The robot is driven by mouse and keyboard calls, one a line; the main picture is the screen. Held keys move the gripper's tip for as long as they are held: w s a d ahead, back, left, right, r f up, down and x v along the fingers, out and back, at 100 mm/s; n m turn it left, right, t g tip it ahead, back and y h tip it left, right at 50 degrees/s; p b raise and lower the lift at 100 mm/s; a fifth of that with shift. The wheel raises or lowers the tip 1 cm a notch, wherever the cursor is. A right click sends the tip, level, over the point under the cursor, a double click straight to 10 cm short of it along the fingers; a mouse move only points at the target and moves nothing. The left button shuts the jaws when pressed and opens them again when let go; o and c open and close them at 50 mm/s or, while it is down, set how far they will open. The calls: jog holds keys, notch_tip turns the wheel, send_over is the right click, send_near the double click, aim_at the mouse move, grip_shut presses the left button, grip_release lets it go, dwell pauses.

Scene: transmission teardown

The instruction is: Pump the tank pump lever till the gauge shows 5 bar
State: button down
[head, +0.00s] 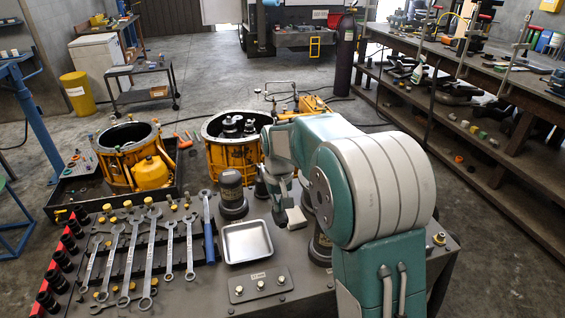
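My teal and white arm reaches forward from the lower right and bends down over the grey bench. My gripper (290,208) hangs low over the bench, right of a dark cylinder (232,193). Its fingers are mostly hidden by the arm, so I cannot tell if it is open or shut. Beyond the arm, a yellow unit (314,105) stands on the floor with a thin metal handle frame (281,90) to its left. This may be the tank pump and its lever, but I cannot be sure. I cannot make out a gauge or any reading.
The grey bench holds several wrenches (152,250), a metal tray (246,242) and a plate with bolts (261,284). Two orange housings (130,158) (228,152) stand beyond it. Shelving (470,105) lines the right. Open floor lies at the back left.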

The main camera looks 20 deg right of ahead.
jog(key=shift+a+f, duration=0.15)
jog(key=shift+f, duration=0.45)
jog(key=shift+r, duration=4.15)
jog(key=s+r+t, duration=0.1)
jog(key=s+r, duration=0.2)
jog(key=s, duration=0.4)
jog(key=s+r+t, duration=0.2)
jog(key=s+r, duration=0.2)
jog(key=s, duration=0.3)
jog(key=s+f+t, duration=0.2)
jog(key=s+f, duration=0.1)
jog(key=s, duration=1)
jog(key=shift+s+t, duration=0.3)
jog(key=shift+s, duration=0.05)
